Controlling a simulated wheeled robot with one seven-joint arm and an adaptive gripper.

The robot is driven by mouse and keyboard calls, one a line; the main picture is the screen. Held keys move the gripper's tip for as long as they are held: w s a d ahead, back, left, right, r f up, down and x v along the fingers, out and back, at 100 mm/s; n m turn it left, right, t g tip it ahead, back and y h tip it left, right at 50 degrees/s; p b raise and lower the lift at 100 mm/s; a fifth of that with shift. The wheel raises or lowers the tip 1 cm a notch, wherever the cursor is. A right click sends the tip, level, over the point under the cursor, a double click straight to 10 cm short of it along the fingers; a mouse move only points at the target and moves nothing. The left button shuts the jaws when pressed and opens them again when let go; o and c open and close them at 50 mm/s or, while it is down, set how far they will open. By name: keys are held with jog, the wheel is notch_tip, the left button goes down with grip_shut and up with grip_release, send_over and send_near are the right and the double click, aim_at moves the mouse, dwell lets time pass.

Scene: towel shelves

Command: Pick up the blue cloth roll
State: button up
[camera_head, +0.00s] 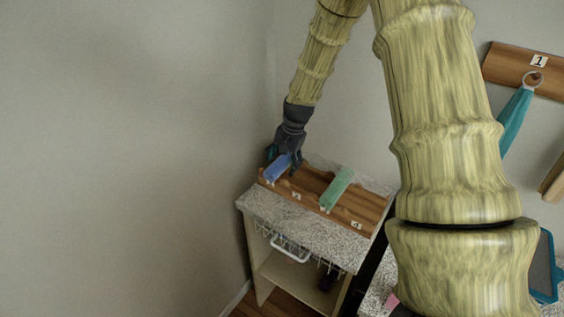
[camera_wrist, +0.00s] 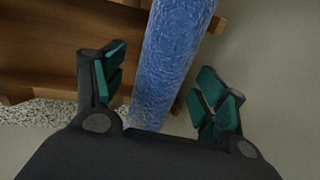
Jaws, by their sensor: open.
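The blue cloth roll (camera_head: 278,167) lies at the left end of a wooden rack (camera_head: 309,197) on the speckled counter. My gripper (camera_head: 285,158) is over its far end in the head view and partly hides it. In the wrist view the blue roll (camera_wrist: 170,55) runs lengthwise between the two fingers of my gripper (camera_wrist: 160,93). The fingers are open, with a gap on each side of the roll. The teal finger pads do not appear to touch it. I cannot tell the exact height of the fingers over the roll.
A green roll (camera_head: 338,188) lies on the same rack to the right. The speckled counter (camera_head: 270,212) tops a shelf unit with a wire basket (camera_head: 300,250). A wall is close on the left.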

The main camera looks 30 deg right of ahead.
aim_at(284, 158)
jog(key=c, duration=1.1)
jog(key=shift+r+b, duration=0.3)
jog(key=shift+r, duration=0.2)
jog(key=v, duration=0.1)
jog(key=b+v, duration=0.1)
jog(key=shift+s+a+r, duration=0.1)
jog(key=shift+s+r, duration=0.15)
jog(key=shift+s, duration=0.1)
jog(key=s+b, duration=0.1)
jog(key=s, duration=0.4)
jog(key=s+d+r+b, duration=0.1)
jog(key=s, duration=0.4)
jog(key=s+d+b, duration=0.1)
jog(key=s, duration=0.3)
jog(key=shift+s+r, duration=0.3)
jog(key=shift+s, duration=0.1)
